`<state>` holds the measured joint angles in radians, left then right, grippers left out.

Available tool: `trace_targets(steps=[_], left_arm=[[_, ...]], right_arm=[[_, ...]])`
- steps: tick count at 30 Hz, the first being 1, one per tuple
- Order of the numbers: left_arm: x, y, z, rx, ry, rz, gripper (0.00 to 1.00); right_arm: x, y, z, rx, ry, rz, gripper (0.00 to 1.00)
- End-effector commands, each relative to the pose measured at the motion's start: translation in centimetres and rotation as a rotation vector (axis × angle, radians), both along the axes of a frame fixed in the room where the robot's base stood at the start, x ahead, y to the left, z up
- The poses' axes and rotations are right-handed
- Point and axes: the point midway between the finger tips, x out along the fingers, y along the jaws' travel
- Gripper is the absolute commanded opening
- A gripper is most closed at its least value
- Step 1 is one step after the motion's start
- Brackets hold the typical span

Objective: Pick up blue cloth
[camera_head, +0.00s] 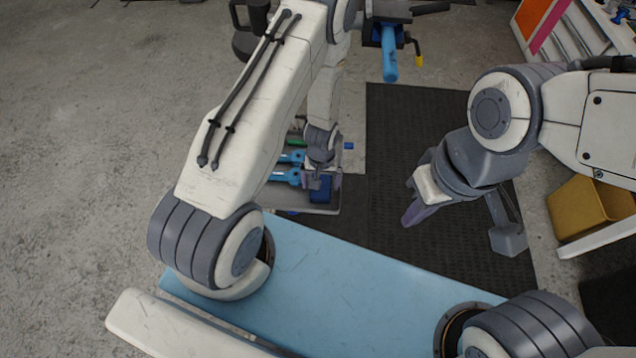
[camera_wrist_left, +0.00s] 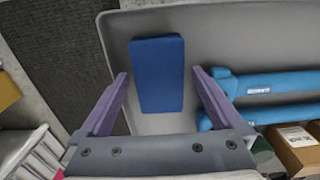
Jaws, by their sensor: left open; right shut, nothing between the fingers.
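The blue cloth (camera_wrist_left: 157,90) is a flat, folded dark blue rectangle lying on a grey tray (camera_wrist_left: 235,35) in the left wrist view. In the head view the cloth (camera_head: 320,189) shows small at the tray's right end, partly covered by my left gripper. My left gripper (camera_wrist_left: 160,74) is open, its two purple fingers on either side of the cloth in the picture. I cannot tell how far above the cloth the fingertips are. In the head view my left gripper (camera_head: 318,181) hangs over the tray. My right gripper (camera_head: 409,217) is shut and empty over the dark mat.
Light blue tools (camera_wrist_left: 275,83) lie on the tray to the right of the cloth. A cardboard box (camera_wrist_left: 297,148) is close to them. A black mat (camera_head: 400,130) covers the floor beside the tray. A yellow bin (camera_head: 590,208) stands at the right.

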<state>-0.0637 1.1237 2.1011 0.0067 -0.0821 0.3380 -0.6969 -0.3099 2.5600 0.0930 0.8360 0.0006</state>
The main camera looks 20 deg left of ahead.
Motion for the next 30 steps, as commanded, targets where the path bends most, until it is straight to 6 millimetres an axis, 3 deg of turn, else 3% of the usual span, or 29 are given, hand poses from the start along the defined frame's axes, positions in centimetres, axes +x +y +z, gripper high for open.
trace_targets(steps=[10,11,17,30], left_arm=[[0.02,-0.03,-0.96,0.000,-0.001,0.000,1.00],[0.02,-0.03,-0.96,0.000,-0.001,0.000,0.96],[0.01,-0.04,-0.94,0.000,-0.001,-0.001,0.20],[0.05,-0.07,-0.16,0.000,-0.001,-0.001,0.19]], right_arm=[[0.00,0.00,0.16,0.000,0.000,0.000,0.00],[0.00,0.00,0.16,0.000,0.000,0.000,0.00],[0.00,0.00,0.16,0.000,0.000,0.000,0.00],[0.00,0.00,-0.13,0.000,0.000,0.000,0.00]])
